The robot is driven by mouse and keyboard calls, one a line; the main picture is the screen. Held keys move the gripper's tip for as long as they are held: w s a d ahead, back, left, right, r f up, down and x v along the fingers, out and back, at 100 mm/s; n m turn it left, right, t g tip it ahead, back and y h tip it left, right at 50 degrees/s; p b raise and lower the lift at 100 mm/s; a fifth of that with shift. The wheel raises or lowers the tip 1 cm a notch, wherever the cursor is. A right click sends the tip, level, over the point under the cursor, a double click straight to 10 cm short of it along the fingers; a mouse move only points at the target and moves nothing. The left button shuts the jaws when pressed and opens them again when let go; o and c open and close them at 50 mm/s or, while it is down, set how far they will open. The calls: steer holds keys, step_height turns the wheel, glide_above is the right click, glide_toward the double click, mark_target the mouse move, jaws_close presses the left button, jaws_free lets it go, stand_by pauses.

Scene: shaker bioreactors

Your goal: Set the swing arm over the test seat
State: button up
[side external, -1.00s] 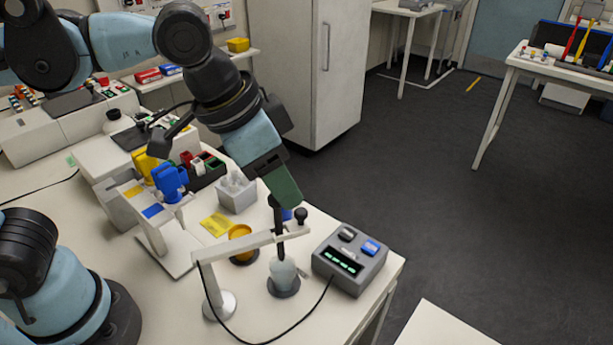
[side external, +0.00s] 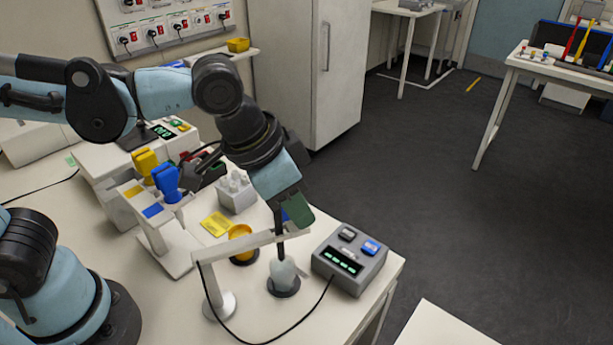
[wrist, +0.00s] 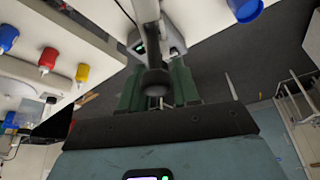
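The white swing arm (side external: 245,247) reaches from its post (side external: 217,292) on a round foot toward the back right. A dark upright rod (side external: 279,222) sits near its free end. In the side view that end appears above a pale vessel (side external: 283,272) on a dark round seat; I cannot tell if it lines up. My gripper (side external: 298,210) is at the free end, pointing down. In the wrist view my green fingertips (wrist: 157,88) stand on either side of the arm's dark round knob (wrist: 154,80). Whether they press on it is unclear.
A grey box with a lit display (side external: 348,260) stands close right of the seat, its black cable looping in front. A yellow cup (side external: 241,243) and a white holder (side external: 236,192) stand behind.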

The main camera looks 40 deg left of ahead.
jaws_close()
steer(key=shift+a, duration=0.1)
steer(key=a+n+y, duration=0.4)
steer(key=a+n, duration=0.6)
steer(key=a, duration=0.2)
steer(key=shift+n, duration=0.4)
steer(key=shift+s, duration=0.1)
steer(key=shift+o, duration=1.8)
jaws_free()
steer(key=shift+a, duration=0.1)
